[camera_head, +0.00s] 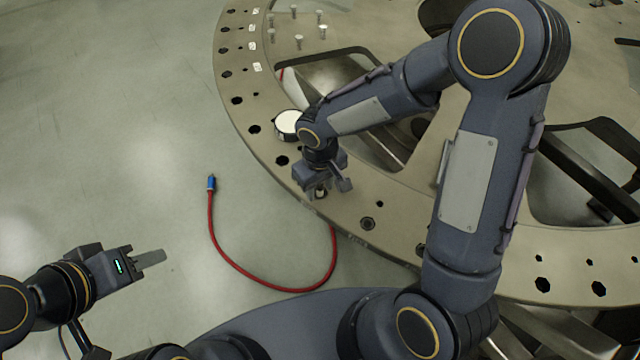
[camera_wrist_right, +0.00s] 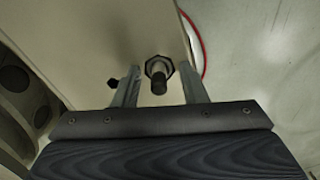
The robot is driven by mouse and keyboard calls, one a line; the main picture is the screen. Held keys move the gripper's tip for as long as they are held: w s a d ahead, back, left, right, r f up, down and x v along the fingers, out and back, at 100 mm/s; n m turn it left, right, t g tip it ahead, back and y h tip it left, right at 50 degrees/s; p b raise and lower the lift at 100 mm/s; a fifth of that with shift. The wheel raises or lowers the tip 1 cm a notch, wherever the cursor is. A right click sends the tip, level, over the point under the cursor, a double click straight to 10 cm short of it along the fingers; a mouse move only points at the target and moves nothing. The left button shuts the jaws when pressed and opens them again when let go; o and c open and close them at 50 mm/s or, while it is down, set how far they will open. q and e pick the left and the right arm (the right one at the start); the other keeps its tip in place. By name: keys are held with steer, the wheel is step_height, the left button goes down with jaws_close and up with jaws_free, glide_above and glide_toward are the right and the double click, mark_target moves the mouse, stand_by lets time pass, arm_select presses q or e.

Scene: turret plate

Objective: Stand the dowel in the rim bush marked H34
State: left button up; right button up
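My right gripper (camera_head: 318,192) is low over the rim of the grey turret plate (camera_head: 345,212). In the right wrist view its two fingers (camera_wrist_right: 160,92) are spread apart. A short dark dowel (camera_wrist_right: 159,86) stands in a hexagonal rim bush (camera_wrist_right: 158,67) between them, with a visible gap on each side. In the head view the gripper mostly hides the dowel. I cannot read H34 on this bush. My left gripper (camera_head: 150,259) is off the plate at lower left, empty, seen edge-on.
A round white-topped item (camera_head: 288,124) sits on the rim just behind my right gripper. Several pale pegs (camera_head: 299,41) stand on the plate farther back. A red hose (camera_head: 228,258) with a blue end lies on the floor. Large openings cut the plate's middle.

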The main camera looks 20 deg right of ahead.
step_height(320, 180, up, 7)
steer(key=shift+r, duration=0.4)
stand_by(0.7)
steer(key=shift+d+r, duration=0.1)
steer(key=s+d+r+m+t+y, duration=0.2)
steer(key=s+d+r+m, duration=0.1)
steer(key=s, duration=0.5)
steer(key=s+d+r+m+t+y, duration=0.1)
steer(key=s+d+r+m+t, duration=0.1)
steer(key=s+d+r, duration=0.3)
steer(key=s+d+t, duration=0.1)
steer(key=s, duration=0.2)
steer(key=shift+r+m+t+y, duration=0.2)
steer(key=shift+m+t+y, duration=0.1)
steer(key=shift+m+y, duration=0.1)
steer(key=shift+s+d, duration=0.1)
steer(key=shift+s, duration=0.05)
